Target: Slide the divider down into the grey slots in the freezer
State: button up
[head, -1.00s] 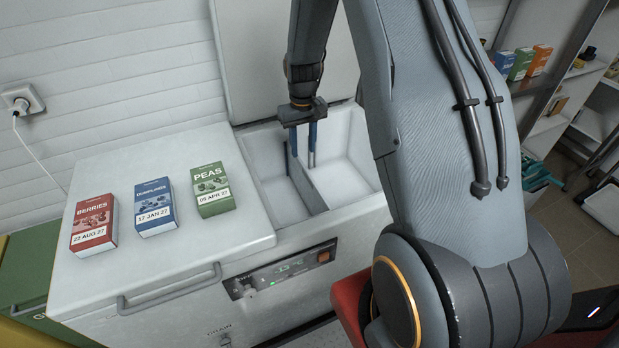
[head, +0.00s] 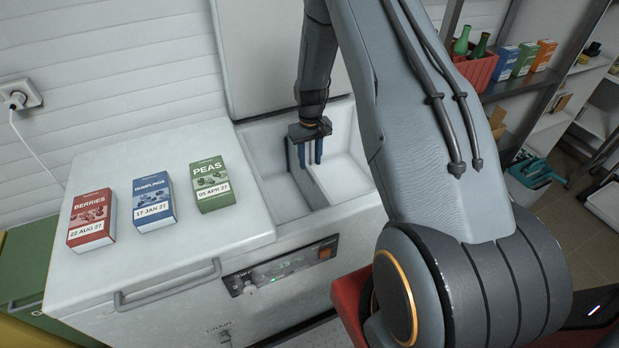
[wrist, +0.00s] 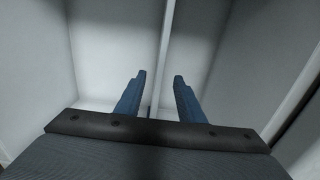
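The freezer (head: 262,237) has its right part open. The thin pale divider (head: 316,190) stands roughly upright inside, running from back to front between two spaces. In the wrist view the divider (wrist: 163,45) shows as a narrow light strip running up between the fingers. My gripper (head: 311,152) points down into the open part over the back of the divider. Its two blue fingers (wrist: 156,92) are apart, one to each side of the divider's line, with gaps visible. I cannot make out the grey slots or how deep the divider sits.
Berries (head: 92,220), dumplings (head: 154,202) and peas (head: 211,185) boxes stand on the closed left lid (head: 130,255). The raised lid (head: 262,60) is behind my gripper. Freezer walls surround the opening closely. Shelves (head: 530,85) with boxes and a red crate (head: 475,70) stand right.

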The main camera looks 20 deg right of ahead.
aim_at(310, 169)
jog(key=shift+f+b, duration=1)
jog(key=shift+f, duration=1.2)
grip_shut()
jog(key=shift+r, duration=0.15)
